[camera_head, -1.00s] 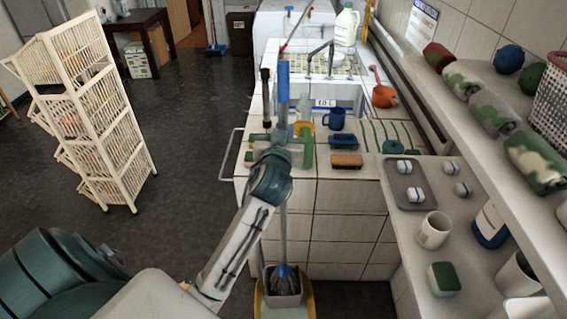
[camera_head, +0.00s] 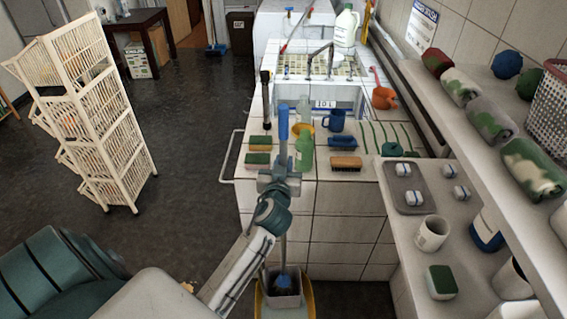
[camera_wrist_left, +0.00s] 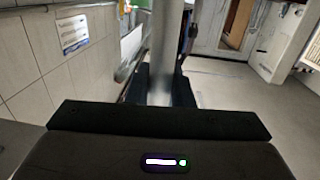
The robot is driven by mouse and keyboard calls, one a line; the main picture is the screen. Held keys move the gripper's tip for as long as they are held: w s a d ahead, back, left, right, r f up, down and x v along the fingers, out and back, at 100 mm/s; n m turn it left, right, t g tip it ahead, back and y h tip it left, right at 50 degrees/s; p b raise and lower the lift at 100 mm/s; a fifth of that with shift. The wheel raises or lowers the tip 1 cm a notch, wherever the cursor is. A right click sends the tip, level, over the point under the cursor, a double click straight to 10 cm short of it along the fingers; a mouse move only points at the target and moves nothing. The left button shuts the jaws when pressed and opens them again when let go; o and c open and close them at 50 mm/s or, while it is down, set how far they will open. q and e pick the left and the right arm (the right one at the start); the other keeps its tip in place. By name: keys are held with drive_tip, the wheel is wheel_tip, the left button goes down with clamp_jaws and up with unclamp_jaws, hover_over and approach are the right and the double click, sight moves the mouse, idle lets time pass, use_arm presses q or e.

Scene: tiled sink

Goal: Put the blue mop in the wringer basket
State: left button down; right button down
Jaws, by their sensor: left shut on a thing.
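The blue mop (camera_head: 283,122) stands nearly upright, with its blue grip at the top and a grey pole running down. My left gripper (camera_head: 279,181) is shut on the pole below the blue grip. In the left wrist view the pole (camera_wrist_left: 163,45) passes between the dark fingers (camera_wrist_left: 160,86). The mop's blue head fitting (camera_head: 283,281) and dark strands sit within the rim of the grey wringer basket (camera_head: 297,299). Whether the strands touch the basket's floor cannot be told. The basket is on a yellow bucket (camera_head: 308,300). My right gripper is out of view.
The tiled sink counter (camera_head: 340,195) stands just behind the mop, with a green bottle (camera_head: 304,153), sponges (camera_head: 258,158), a brush (camera_head: 346,162) and a blue mug (camera_head: 335,121) on it. Shelves (camera_head: 450,250) line the right. Open floor (camera_head: 190,170) lies left, beyond it a white rack (camera_head: 90,110).

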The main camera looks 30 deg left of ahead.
use_arm(q)
drive_tip(key=c, duration=1.7)
unclamp_jaws()
drive_tip(key=o, duration=0.4)
drive_tip(key=shift+r, duration=0.1)
drive_tip(key=b+v, duration=0.4)
drive_tip(key=v, duration=0.8)
drive_tip(key=shift+d+b, duration=0.1)
drive_tip(key=shift+b, duration=0.2)
